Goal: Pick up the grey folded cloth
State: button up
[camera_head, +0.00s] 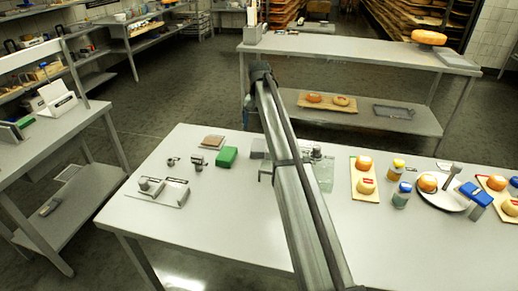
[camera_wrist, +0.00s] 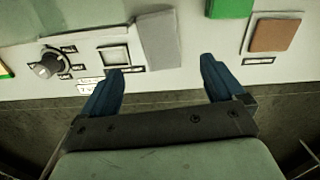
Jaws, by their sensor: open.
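The grey folded cloth (camera_wrist: 157,40) lies flat on the table near its edge in the wrist view, as a plain grey rectangle. In the head view a small grey patch that looks like it (camera_head: 259,147) shows just left of my arm, partly hidden by it. My gripper (camera_wrist: 160,84) is open, with its two blue fingers spread wide and nothing between them. In the wrist view the cloth lies ahead of the fingertips, roughly between them and apart from them. The height of the fingers over the table is hard to tell.
A green block (camera_head: 227,156) and a brown square (camera_head: 213,142) lie close beside the cloth. A round dark knob-like item (camera_wrist: 48,63) and a small pale square (camera_wrist: 115,55) lie on its other side. Boards with cheese wheels (camera_head: 364,163) stand at the right.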

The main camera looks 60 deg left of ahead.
aim_at(259, 145)
jog(key=f, duration=1)
jog(key=shift+w+a+f, duration=0.1)
jog(key=shift+a+f, duration=0.1)
jog(key=shift+f, duration=0.2)
jog(key=c, duration=1)
jog(key=shift+r, duration=0.1)
jog(key=shift+c, duration=0.2)
